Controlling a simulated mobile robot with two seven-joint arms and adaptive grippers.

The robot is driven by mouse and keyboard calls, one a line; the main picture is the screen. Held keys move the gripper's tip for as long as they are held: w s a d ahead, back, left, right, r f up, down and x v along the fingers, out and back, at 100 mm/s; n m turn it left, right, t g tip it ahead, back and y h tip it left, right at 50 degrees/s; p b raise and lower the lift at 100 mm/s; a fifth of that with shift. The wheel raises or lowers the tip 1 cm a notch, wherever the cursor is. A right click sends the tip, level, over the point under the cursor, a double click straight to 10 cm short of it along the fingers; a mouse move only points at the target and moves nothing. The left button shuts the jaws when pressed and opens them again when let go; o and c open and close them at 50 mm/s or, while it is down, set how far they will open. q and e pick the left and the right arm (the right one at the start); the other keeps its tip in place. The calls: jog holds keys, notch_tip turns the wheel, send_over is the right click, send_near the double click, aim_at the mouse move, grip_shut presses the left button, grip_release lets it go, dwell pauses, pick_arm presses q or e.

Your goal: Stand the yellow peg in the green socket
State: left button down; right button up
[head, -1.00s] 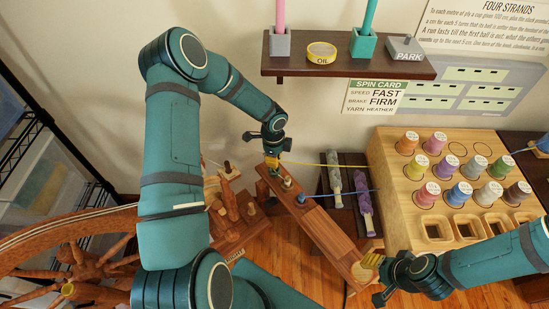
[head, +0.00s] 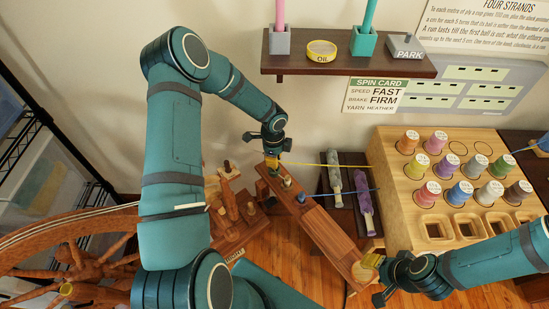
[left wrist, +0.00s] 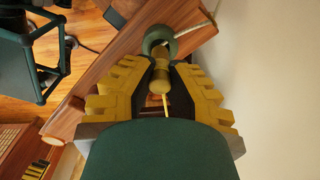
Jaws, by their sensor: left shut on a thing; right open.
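My left gripper (head: 272,160) is at the far end of a long wooden bar (head: 325,232). In the left wrist view, its yellow fingers (left wrist: 160,88) are shut on the yellow peg (left wrist: 161,78), which has a rounded knob and a thin yellow line below it. A dark green ring, seemingly the green socket (left wrist: 172,46), is right at the peg's knob end. I cannot tell whether the peg is inside it or only in front of it. In the head view the fingers mostly hide the peg. My right gripper (head: 371,265) is open near the bar's near end.
A yellow strand (head: 325,165) runs right from the left gripper. A blue peg (head: 301,198) stands on the bar. A spoked wheel (head: 70,250) is left; a shelf (head: 300,70) hangs above.

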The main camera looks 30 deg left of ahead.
pick_arm(q)
jog(key=shift+f+b, duration=0.45)
jog(key=shift+f, duration=0.85)
jog(key=c, duration=1)
grip_release()
notch_tip(320, 180, up, 8)
jog(key=shift+f, duration=0.2)
jog(key=shift+a, duration=0.1)
